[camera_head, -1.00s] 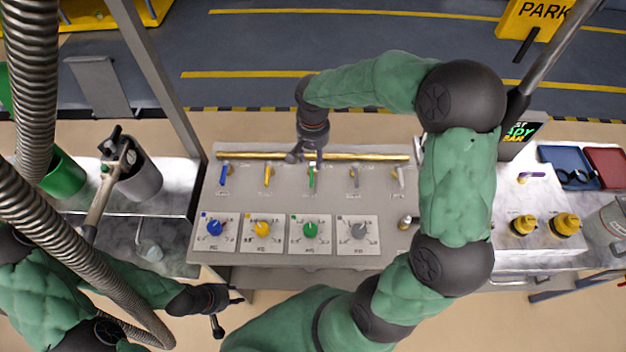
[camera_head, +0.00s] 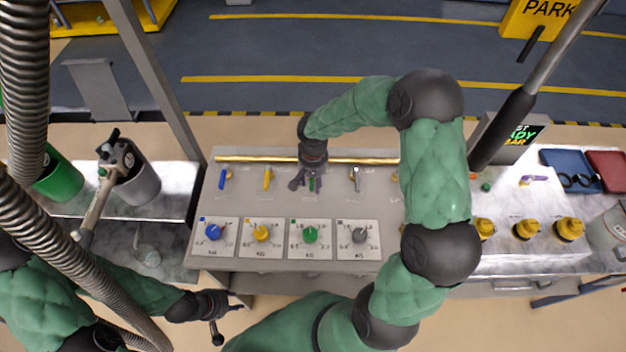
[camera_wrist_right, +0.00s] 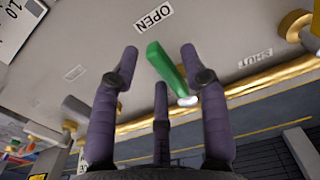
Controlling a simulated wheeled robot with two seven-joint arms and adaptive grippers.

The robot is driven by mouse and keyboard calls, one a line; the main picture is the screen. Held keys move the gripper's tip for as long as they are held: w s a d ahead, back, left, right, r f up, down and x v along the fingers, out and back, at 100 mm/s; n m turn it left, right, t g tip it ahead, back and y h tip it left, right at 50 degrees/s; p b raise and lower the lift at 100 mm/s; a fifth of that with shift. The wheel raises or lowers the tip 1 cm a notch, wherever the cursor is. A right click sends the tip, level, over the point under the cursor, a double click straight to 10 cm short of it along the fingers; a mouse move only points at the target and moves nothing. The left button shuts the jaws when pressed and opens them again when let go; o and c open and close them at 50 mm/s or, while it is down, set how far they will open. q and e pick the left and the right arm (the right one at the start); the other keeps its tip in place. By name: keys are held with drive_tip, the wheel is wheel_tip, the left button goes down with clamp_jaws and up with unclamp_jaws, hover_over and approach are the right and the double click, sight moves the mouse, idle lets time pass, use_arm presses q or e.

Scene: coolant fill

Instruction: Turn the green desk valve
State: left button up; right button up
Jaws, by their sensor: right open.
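The green valve handle (camera_head: 313,185) is in the row of coloured handles below the brass pipe on the desk, partly hidden by my right gripper. In the right wrist view the green handle (camera_wrist_right: 164,64) lies slanted between the spread fingers, with an OPEN label (camera_wrist_right: 154,19) beyond it and a SHUT label (camera_wrist_right: 255,58) to its right. My right gripper (camera_head: 304,183) is open around the handle; contact cannot be told. My left gripper (camera_head: 226,305) is low at the left, away from the valves, and too small to read.
Blue (camera_head: 223,178), yellow (camera_head: 267,179) and grey (camera_head: 355,178) handles stand beside the green one. The brass pipe (camera_head: 245,158) runs just behind. Dials, including a green knob (camera_head: 310,234), sit in front. Yellow-capped bottles (camera_head: 527,228) stand at right.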

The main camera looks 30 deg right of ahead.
clamp_jaws()
